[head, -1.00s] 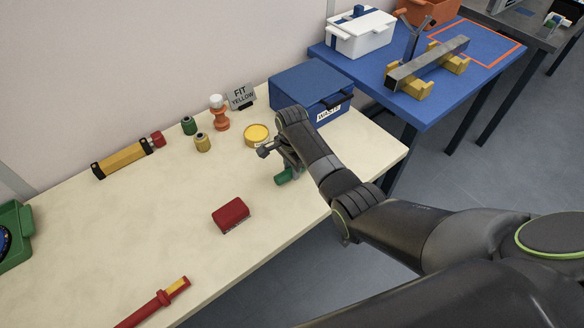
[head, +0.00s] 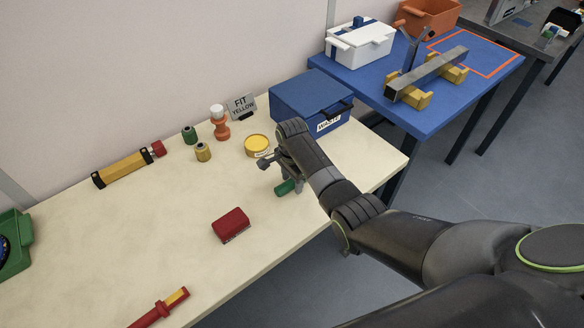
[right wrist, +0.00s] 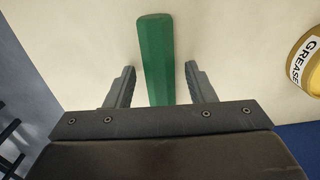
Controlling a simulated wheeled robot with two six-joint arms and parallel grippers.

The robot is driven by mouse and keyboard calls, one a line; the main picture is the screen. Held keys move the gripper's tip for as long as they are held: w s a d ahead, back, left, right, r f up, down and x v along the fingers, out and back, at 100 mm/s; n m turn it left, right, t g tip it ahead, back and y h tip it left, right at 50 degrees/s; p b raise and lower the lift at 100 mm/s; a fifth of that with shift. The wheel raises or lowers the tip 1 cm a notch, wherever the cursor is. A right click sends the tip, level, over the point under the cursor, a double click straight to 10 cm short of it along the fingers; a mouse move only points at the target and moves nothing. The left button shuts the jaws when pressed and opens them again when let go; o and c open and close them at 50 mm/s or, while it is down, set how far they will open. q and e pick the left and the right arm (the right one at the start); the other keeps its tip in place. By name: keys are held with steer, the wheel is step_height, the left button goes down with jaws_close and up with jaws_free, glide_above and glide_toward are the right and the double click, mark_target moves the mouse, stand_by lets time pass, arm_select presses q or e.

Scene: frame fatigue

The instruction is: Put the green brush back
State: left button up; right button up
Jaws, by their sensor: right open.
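The green brush (head: 285,187) lies on the cream table near its right front edge, mostly covered by my right gripper in the head view. In the right wrist view its green handle (right wrist: 156,50) runs between the two fingers, with a gap on each side. My right gripper (right wrist: 160,72) is open around the handle, apart from it. In the head view the right gripper (head: 288,180) points down at the table over the brush. The brush's head cannot be made out. My left gripper is not in view.
A yellow grease tin (head: 257,145) stands just behind the gripper, with a blue waste bin (head: 305,95) beyond. A red block (head: 230,225) lies at front left. The table's left middle is clear.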

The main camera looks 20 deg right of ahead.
steer(key=shift+f+b, duration=0.25)
steer(key=shift+b, duration=0.1)
step_height(320, 180, up, 13)
step_height(320, 180, up, 5)
steer(key=p, duration=0.4)
glide_above(292, 181)
steer(key=shift+f, duration=0.1)
